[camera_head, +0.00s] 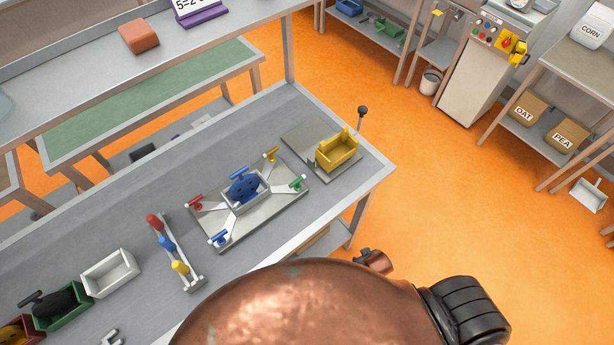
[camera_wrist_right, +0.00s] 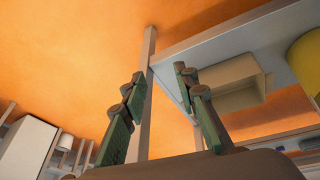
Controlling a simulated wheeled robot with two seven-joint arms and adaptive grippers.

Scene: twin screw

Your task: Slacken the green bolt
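The green bolt (camera_head: 297,184) has a T-shaped handle and stands at the right corner of a grey metal plate (camera_head: 236,228) on the workbench. A red bolt (camera_head: 194,202), a yellow bolt (camera_head: 271,154) and a blue bolt (camera_head: 218,238) stand at the other corners. A grey box holding a blue part (camera_head: 243,186) sits in the middle of the plate. My right gripper (camera_wrist_right: 159,74) shows in the right wrist view, its two green fingers apart with nothing between them. The green bolt is not seen there. My left gripper is in neither view.
A yellow holder (camera_head: 338,152) sits on a flat plate behind the bolt plate. A rack with red, blue and yellow knobs (camera_head: 167,242) and a white tray (camera_head: 110,274) lie to the left. A bench leg (camera_wrist_right: 148,100) and the bench edge stand close beyond my right fingers.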

